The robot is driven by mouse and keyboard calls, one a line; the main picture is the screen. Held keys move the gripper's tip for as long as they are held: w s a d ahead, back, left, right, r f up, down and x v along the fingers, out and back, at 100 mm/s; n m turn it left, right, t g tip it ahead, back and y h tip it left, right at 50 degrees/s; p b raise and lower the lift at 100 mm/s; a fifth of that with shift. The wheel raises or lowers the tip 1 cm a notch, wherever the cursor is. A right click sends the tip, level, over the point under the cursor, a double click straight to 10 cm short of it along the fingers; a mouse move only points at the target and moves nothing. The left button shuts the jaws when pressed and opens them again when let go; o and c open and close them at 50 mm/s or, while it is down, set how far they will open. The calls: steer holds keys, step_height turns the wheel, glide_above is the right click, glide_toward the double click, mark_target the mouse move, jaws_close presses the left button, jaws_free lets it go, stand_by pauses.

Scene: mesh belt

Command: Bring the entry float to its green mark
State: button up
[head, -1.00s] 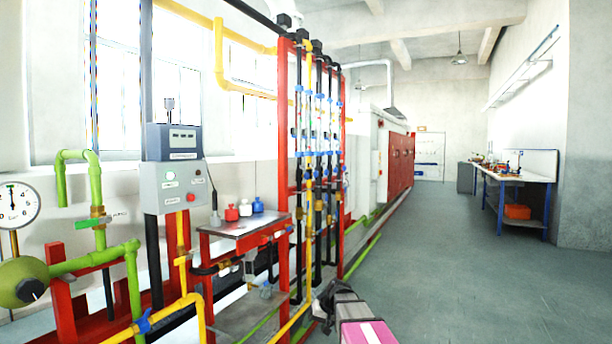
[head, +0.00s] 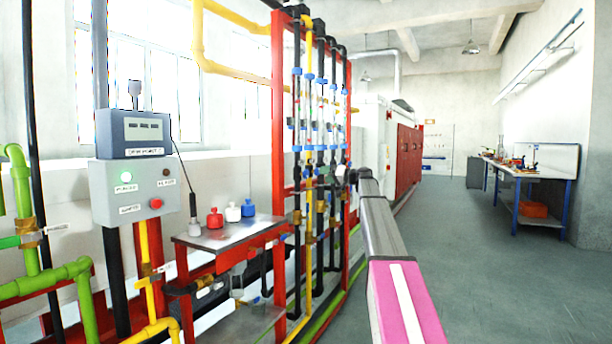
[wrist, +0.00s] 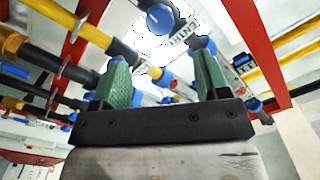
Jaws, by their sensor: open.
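Several upright flow tubes with blue fittings (head: 308,110) stand in a red frame (head: 279,110). The floats and any green mark are too small to make out. My gripper (head: 352,178) is in front of the frame's right side, its fingers hard to make out there. In the wrist view my gripper (wrist: 163,78) has two green fingers spread apart, with nothing held between them. A label that seems to read ENTRY (wrist: 186,32) is above the fingers. A round blue knob (wrist: 160,18) is beside the label. Which tube is the entry one cannot be told in the head view.
A metal shelf (head: 230,234) with red, white and blue bottles stands left of the frame. A grey control box (head: 130,190) is farther left. Yellow and black pipes (wrist: 45,15) cross close around the fingers. Open floor (head: 490,260) lies right.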

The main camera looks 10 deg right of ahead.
mark_target(308, 174)
steer(key=x, duration=1)
steer(key=shift+w+a, duration=0.15)
steer(key=shift+a, duration=0.1)
steer(key=c, duration=0.9)
